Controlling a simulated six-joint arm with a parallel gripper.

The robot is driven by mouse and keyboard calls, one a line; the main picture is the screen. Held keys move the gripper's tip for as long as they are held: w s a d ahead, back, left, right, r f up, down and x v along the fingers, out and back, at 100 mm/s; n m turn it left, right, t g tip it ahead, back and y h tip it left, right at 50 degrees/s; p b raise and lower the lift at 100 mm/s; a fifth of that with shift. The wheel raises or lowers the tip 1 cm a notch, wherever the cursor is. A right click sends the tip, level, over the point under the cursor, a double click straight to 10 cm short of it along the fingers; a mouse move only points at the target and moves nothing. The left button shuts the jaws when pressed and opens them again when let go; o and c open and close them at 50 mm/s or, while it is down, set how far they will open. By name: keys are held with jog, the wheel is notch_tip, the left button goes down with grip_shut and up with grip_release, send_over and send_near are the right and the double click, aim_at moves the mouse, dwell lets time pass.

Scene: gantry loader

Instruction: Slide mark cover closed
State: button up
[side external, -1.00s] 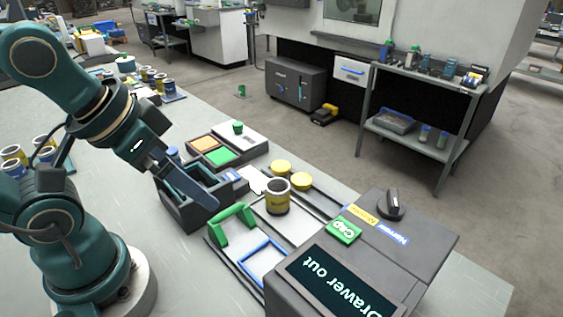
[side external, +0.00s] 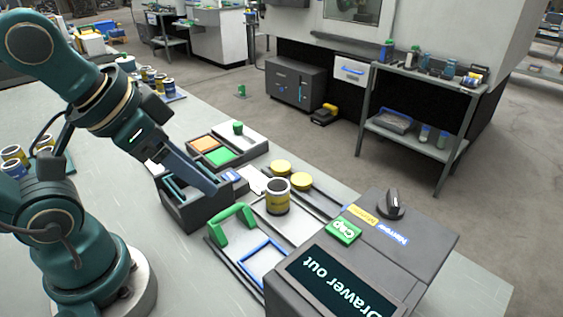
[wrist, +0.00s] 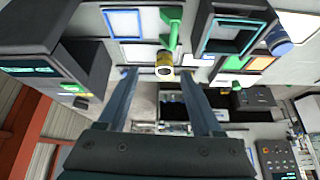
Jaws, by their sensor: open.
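A pale panel with a green knob (side external: 238,128) lies beside an orange pad (side external: 212,143) and a green pad (side external: 219,157); I cannot tell for sure that this panel is the mark cover. Both pads are uncovered. A second pale plate with a green handle (side external: 232,218) lies on dark rails nearer the camera; its handle shows in the wrist view (wrist: 172,27). My gripper (side external: 221,190) is above the dark box's edge near that handle, pointing down and right. In the wrist view its two fingers (wrist: 158,72) are apart with nothing held between them.
A dark open box (side external: 181,212) stands below my gripper. A blue frame (side external: 264,262) and a console reading "Drawer out" (side external: 335,284) are in front.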

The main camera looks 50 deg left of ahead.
jog(key=w+a+r, duration=0.3)
jog(key=w+r, duration=0.1)
jog(key=w, duration=0.3)
jog(key=w+a+r, duration=0.3)
jog(key=w+r, duration=0.1)
jog(key=w, duration=0.4)
jog(key=n+g+y, duration=0.1)
jog(key=n+g, duration=0.1)
jog(key=n, duration=0.1)
send_over(237, 124)
jog(key=s, duration=0.2)
jog(key=f, duration=1.5)
jog(key=shift+s+d+f, duration=0.15)
jog(key=shift+s, duration=0.05)
jog(key=shift+x, duration=2.35)
jog(key=shift+w, duration=0.1)
